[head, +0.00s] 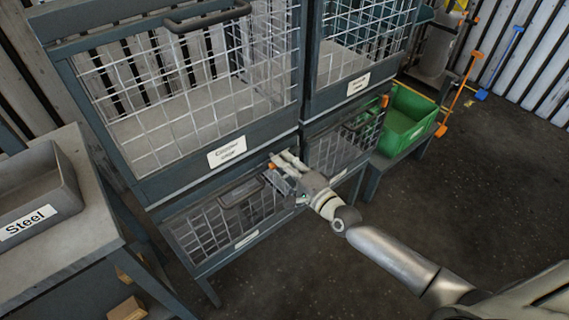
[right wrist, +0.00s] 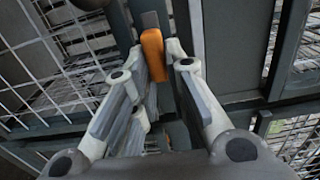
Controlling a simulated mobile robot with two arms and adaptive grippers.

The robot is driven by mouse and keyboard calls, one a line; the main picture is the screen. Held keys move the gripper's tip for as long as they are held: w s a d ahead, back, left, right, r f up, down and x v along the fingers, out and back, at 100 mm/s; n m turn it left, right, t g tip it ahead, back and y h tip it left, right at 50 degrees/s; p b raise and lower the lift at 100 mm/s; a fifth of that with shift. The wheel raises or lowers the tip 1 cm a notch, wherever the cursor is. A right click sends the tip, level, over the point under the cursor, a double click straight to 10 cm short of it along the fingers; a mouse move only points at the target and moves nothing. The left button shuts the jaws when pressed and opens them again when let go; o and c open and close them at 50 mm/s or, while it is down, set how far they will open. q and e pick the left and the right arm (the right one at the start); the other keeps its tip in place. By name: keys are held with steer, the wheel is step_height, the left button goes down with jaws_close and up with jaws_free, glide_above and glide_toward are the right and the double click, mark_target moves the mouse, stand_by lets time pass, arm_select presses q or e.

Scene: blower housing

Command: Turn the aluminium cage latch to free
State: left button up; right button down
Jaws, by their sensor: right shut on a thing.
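My right gripper (head: 278,166) reaches the frame between the left and right cages, just below the upper left cage. It is shut on an orange latch handle (head: 271,166), most of which the fingers hide in the head view. In the right wrist view the orange latch handle (right wrist: 153,55) stands roughly upright between the fingertips of the right gripper (right wrist: 155,60). A second orange latch (head: 384,101) sits at the right end of the lower right cage (head: 345,140). The lower cages' labels are too small to read. My left gripper is out of view.
The upper left cage (head: 170,185) has a label reading Copper; the upper right cage (head: 312,100) stands beside it. A green bin (head: 408,118) is at the right. A grey Steel bin (head: 35,200) sits on a bench at left.

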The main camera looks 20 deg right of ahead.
steer(key=c, duration=1.4)
jaws_free()
steer(key=shift+d, duration=0.1)
steer(key=shift+c, duration=0.2)
steer(key=v, duration=1.2)
steer(key=s+d+f+n+g+h+p, duration=0.1)
steer(key=s+d+f+n+g+h, duration=0.2)
steer(key=f, duration=0.7)
steer(key=s+d+f+n+g, duration=0.1)
steer(key=s+f+n+g, duration=0.2)
steer(key=f, duration=0.8)
steer(key=s+d+f+n+g+h+p, duration=0.1)
steer(key=s+d+f+n+h, duration=0.3)
steer(key=f, duration=0.6)
steer(key=s+a+f+n+g, duration=0.2)
steer(key=s+f, duration=0.3)
steer(key=s, duration=0.4)
steer(key=s+a+f+n+g, duration=0.2)
steer(key=s+f+g, duration=0.2)
steer(key=s, duration=0.6)
steer(key=s+a+f+n+g, duration=0.2)
steer(key=s+f, duration=0.4)
steer(key=s, duration=0.4)
steer(key=shift+a+f+n+g+y+p, duration=0.25)
steer(key=shift+a+n+g+y+p, duration=0.15)
steer(key=shift+a+g, duration=0.1)
